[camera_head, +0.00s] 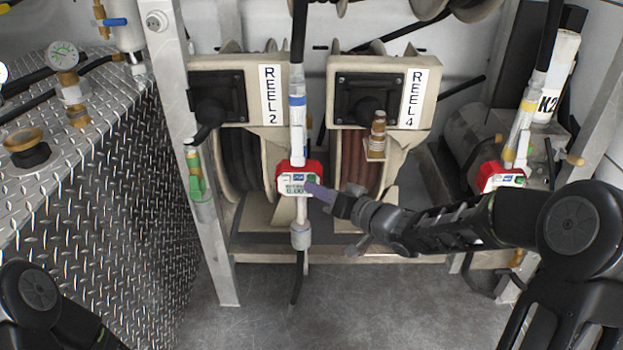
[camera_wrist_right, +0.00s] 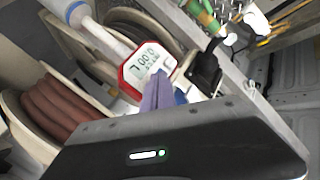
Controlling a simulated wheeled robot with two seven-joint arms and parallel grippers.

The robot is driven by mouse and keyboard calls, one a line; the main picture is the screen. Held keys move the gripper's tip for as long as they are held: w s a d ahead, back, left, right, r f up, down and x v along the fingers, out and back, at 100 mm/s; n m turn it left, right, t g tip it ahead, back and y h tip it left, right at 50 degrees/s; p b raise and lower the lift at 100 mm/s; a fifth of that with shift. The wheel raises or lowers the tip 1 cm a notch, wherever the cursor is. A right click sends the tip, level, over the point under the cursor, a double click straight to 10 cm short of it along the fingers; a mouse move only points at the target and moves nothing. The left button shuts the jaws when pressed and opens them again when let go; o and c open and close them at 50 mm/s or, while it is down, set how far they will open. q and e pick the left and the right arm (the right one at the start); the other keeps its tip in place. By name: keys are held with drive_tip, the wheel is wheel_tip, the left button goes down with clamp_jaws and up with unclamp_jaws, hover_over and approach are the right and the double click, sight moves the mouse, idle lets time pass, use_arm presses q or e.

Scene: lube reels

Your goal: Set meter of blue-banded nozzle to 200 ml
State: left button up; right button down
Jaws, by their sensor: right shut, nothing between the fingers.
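The blue-banded nozzle (camera_head: 298,130) hangs upright between the two middle reels. Its red and white meter (camera_head: 293,180) has a small display whose reading is too small to be sure of in the head view. In the right wrist view the meter (camera_wrist_right: 147,60) shows tilted, with a display that seems to read 0.00 or 7.00. My right gripper (camera_head: 312,190) is shut and empty, its purple fingertips at the lower right of the meter face. In the wrist view the fingertips (camera_wrist_right: 160,82) overlap the face's lower edge; I cannot tell whether they touch. My left gripper is out of view.
Another nozzle with a yellow band and a red meter (camera_head: 502,177) hangs at the right. Reel 2 (camera_head: 222,95) and reel 4 (camera_head: 382,95) stand behind the blue-banded nozzle. A diamond-plate tank (camera_head: 110,190) fills the left. The grey floor in front is clear.

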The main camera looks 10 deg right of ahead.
drive_tip(key=shift+w+d+p, duration=0.2)
drive_tip(key=shift+w+p, duration=0.15)
drive_tip(key=shift+w, duration=0.35)
idle(1.1)
drive_tip(key=shift+s, duration=0.1)
drive_tip(key=shift+s+a, duration=0.15)
drive_tip(key=shift+s, duration=0.35)
drive_tip(key=shift+s+a, duration=0.15)
drive_tip(key=shift+s, duration=0.35)
drive_tip(key=shift+w, duration=0.1)
drive_tip(key=shift+w+d+p, duration=0.1)
drive_tip(key=shift+p, duration=0.2)
drive_tip(key=shift+w+d, duration=0.1)
drive_tip(key=shift+w, duration=0.2)
